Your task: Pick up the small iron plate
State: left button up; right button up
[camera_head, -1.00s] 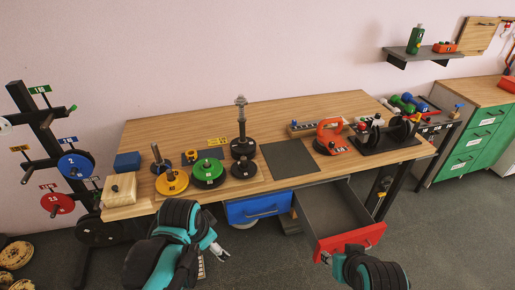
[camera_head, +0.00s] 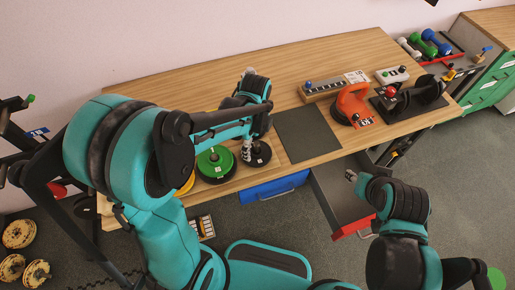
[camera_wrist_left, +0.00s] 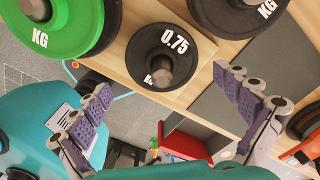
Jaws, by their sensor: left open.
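The small iron plate (camera_head: 262,157), black and on a short grey peg, stands at the front edge of the table in the head view. In the left wrist view the black plate (camera_wrist_left: 150,38) is marked 0.75 KG, with its peg's end pointing toward the camera. My left gripper (camera_head: 246,150) hangs over this plate, partly hiding it in the head view. In the left wrist view its purple-padded fingers (camera_wrist_left: 165,112) are wide apart and empty, the plate beyond them. My right gripper (camera_head: 351,176) is over the drawer; its fingers are too small to read.
A green plate (camera_head: 215,162) stands left of the small plate, close by. A larger black plate is beside it in the wrist view (camera_wrist_left: 236,12). A dark mat (camera_head: 306,134) lies to the right, clear. The open drawer (camera_head: 335,200) juts out in front.

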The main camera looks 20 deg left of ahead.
aim_at(256, 151)
pick_arm(q)
notch_tip(256, 151, down, 6)
jog(key=shift+w+d+r+b, duration=0.1)
jog(key=shift+w+b, duration=0.05)
jog(key=shift+b, duration=1.05)
jog(key=c, duration=1.5)
